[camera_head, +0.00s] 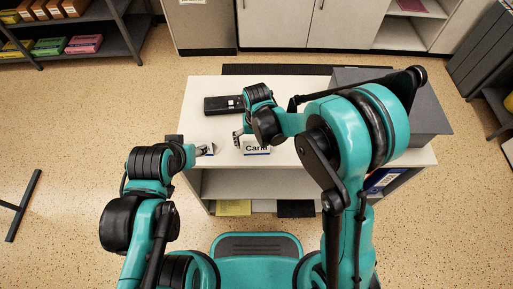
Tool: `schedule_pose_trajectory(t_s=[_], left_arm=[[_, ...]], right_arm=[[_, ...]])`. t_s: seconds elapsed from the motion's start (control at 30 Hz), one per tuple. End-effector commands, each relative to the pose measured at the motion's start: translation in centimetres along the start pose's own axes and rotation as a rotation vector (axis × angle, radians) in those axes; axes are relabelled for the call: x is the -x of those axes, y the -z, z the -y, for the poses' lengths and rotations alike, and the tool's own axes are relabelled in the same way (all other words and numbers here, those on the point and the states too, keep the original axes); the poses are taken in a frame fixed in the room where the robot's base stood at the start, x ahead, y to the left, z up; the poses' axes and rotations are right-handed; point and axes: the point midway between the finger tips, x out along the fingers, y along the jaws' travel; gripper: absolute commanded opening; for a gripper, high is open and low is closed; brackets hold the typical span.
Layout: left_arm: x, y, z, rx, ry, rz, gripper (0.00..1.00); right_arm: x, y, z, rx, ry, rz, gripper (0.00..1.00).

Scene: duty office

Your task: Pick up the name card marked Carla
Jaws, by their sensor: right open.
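The white name card (257,149) marked Carla, with a blue line along its bottom, is near the front edge of the white table (203,88). Its upper part is partly hidden behind my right gripper and wrist. My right gripper (239,138) is open, just left of and above the card in the picture; I cannot tell whether it touches it. My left gripper (207,150) is over the table's front left corner, apart from the card; its jaws are too small to read.
A black device (223,105) lies behind the card on the table. A dark grey box (424,112) stands at the right, partly behind my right arm. An open shelf below holds a yellow item (233,208) and a blue-labelled binder (384,180).

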Motion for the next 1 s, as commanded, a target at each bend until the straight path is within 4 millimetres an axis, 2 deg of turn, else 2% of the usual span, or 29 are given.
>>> schedule_pose_trajectory(t_s=[0.13, 0.17, 0.2, 0.3, 0.73, 0.87, 1.0], left_arm=[[0.1, 0.1, 0.0, 0.0, 0.0, 0.0, 0.47], [0.1, 0.1, 0.0, 0.0, 0.0, 0.0, 0.47], [0.1, 0.1, 0.0, 0.0, 0.0, 0.0, 0.47], [0.1, 0.1, 0.0, 0.0, 0.0, 0.0, 0.47], [0.3, 0.2, 0.0, 0.0, 0.0, 0.0, 0.47], [0.9, 0.6, 0.0, 0.0, 0.0, 0.0, 0.47], [2.0, 1.4, 0.0, 0.0, 0.0, 0.0, 0.47]], right_arm=[[0.1, 0.0, 0.0, 0.0, 0.0, 0.0, 1.0], [0.2, 0.0, 0.0, 0.0, 0.0, 0.0, 0.95], [0.2, 0.0, 0.0, 0.0, 0.0, 0.0, 0.84], [0.2, 0.0, 0.0, 0.0, 0.0, 0.0, 0.67], [0.5, 0.0, 0.0, 0.0, 0.0, 0.0, 0.67], [1.8, 0.0, 0.0, 0.0, 0.0, 0.0, 0.67], [4.3, 0.0, 0.0, 0.0, 0.0, 0.0, 0.67]])
